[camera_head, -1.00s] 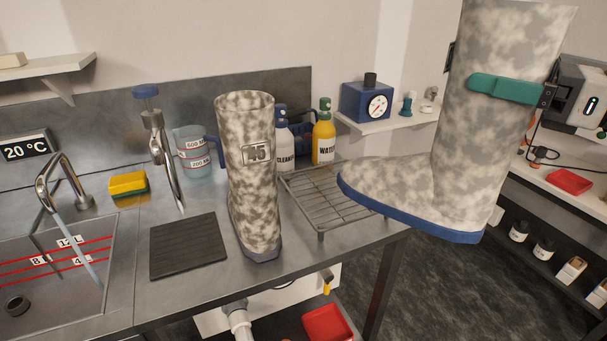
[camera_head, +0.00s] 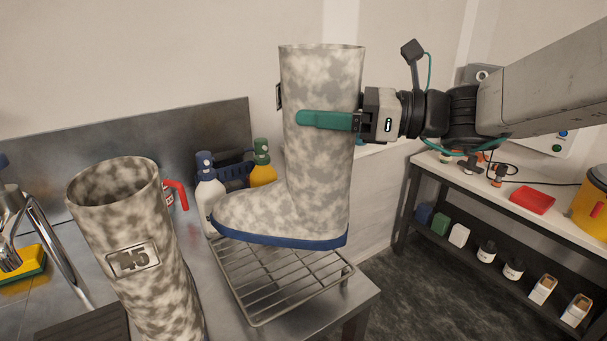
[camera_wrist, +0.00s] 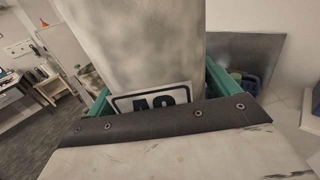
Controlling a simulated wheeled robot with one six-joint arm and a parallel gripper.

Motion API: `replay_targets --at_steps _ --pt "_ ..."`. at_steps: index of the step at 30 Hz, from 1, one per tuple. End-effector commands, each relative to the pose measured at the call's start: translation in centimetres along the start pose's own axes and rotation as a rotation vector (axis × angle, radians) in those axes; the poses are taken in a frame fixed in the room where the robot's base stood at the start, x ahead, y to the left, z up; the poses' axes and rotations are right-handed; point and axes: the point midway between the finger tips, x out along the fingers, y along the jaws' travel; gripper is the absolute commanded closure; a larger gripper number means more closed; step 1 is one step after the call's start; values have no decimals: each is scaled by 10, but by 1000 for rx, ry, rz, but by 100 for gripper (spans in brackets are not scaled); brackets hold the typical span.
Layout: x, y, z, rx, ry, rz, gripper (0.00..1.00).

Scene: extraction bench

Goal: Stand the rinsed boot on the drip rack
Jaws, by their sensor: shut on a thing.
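The held boot (camera_head: 318,160) is pale mottled grey with a blue sole. It is upright, toe to the left. My gripper (camera_head: 325,120) is shut on its shaft, a green finger lying across the near side. The drip rack (camera_head: 285,283), a wire grid on the bench, lies below the boot. The sole overlaps the rack's back part in the picture and looks raised above it; the exact gap is hard to judge. In the wrist view, the boot shaft (camera_wrist: 140,40) is between the green fingers, with a partly covered number label (camera_wrist: 152,101).
A second, darker mottled boot (camera_head: 135,225) marked 45 stands on the bench left of the rack. A white bottle (camera_head: 207,190) and a yellow bottle (camera_head: 262,173) stand close behind the rack. A sponge (camera_head: 25,265) lies far left. A side table with a red tray (camera_head: 532,200) is at right.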

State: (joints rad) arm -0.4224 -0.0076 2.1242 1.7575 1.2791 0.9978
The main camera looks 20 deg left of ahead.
Motion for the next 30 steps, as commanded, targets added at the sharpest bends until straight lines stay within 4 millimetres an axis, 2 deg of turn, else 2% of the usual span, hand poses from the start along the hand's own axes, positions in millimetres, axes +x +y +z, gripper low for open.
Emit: replay_targets --at_steps 3,11,17,29,30 --pt "2 1 -17 1 -2 4 84" --pt "2 1 -36 0 -3 5 84" --pt "1 0 -61 1 -2 2 84" --pt "0 0 -67 -1 -3 1 84" --pt "0 0 -68 0 -1 1 7"
